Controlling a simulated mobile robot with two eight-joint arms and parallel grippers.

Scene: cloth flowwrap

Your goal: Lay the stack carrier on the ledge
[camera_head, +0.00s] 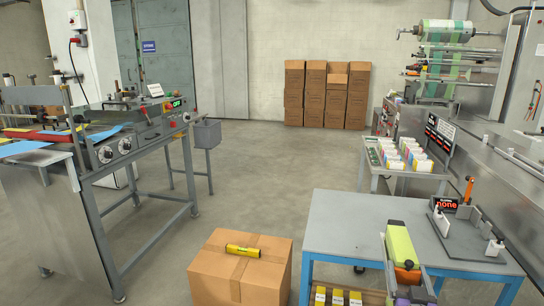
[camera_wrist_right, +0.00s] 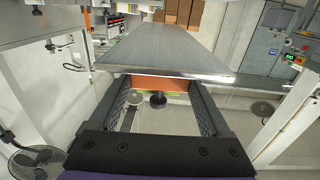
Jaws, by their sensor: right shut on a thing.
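My right gripper (camera_head: 407,272) is at the lower right of the head view, over the near side of the blue-framed table (camera_head: 340,225). It is shut on a lime-green and orange block (camera_head: 400,243), which looks like the stack carrier. In the right wrist view the orange part of the stack carrier (camera_wrist_right: 160,84) shows between the two dark fingers (camera_wrist_right: 160,105), with a thin green edge. A grey flat surface (camera_wrist_right: 175,55) lies beyond it. I cannot tell for certain which part is the ledge. My left gripper is not in view.
A white tray stand with coloured packs (camera_head: 405,178) is behind. A cardboard box (camera_head: 225,278) stands left of the table. The table's left part is clear.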

